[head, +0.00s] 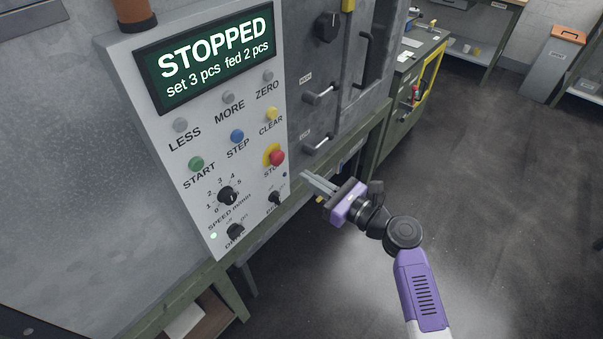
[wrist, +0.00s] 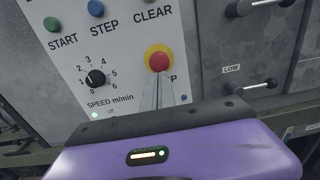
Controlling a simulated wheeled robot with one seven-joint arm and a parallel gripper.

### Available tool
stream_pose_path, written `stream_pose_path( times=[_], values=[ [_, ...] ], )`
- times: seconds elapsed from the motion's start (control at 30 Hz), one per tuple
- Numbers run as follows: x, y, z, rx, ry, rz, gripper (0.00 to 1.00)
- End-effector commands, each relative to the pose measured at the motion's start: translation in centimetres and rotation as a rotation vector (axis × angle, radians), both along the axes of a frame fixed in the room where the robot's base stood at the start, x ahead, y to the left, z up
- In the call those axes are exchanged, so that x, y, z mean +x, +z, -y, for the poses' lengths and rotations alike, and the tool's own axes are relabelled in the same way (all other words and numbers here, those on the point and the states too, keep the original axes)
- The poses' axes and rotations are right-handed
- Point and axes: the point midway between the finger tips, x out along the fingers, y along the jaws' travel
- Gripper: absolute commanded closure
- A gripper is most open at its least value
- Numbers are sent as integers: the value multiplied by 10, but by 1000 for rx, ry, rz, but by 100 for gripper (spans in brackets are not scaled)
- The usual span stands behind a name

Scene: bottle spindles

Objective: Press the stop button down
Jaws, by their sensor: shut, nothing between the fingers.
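The stop button (head: 277,158) is a red mushroom head on a yellow collar, at the right edge of the control panel (head: 215,215). In the wrist view the stop button (wrist: 158,60) is above my fingertips, its label partly hidden by the fingers. The display (head: 205,57) reads STOPPED, set 3 pcs, fed 2 pcs. My gripper (head: 305,177) is shut and empty, to the right of and below the stop button in the head view. In the wrist view my gripper (wrist: 157,82) points at the button's lower part. Whether the tips touch it I cannot tell.
The green start (head: 196,163), blue step (head: 237,136) and yellow clear (head: 271,113) buttons are near. A black speed knob (head: 228,195) is lower left. Black handles (head: 318,95) stick out from the grey cabinet on the right. Open floor (head: 480,200) lies to the right.

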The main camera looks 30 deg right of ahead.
Motion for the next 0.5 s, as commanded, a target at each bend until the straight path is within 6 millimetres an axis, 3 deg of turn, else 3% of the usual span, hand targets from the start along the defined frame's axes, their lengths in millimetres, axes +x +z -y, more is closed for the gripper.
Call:
stream_pose_path(
  times=[0.3, 0.5],
  values=[
    [-48, -2, 17, 2, -4, -2, 100],
    [-65, -1, 22, 2, -3, -2, 100]
  ],
)
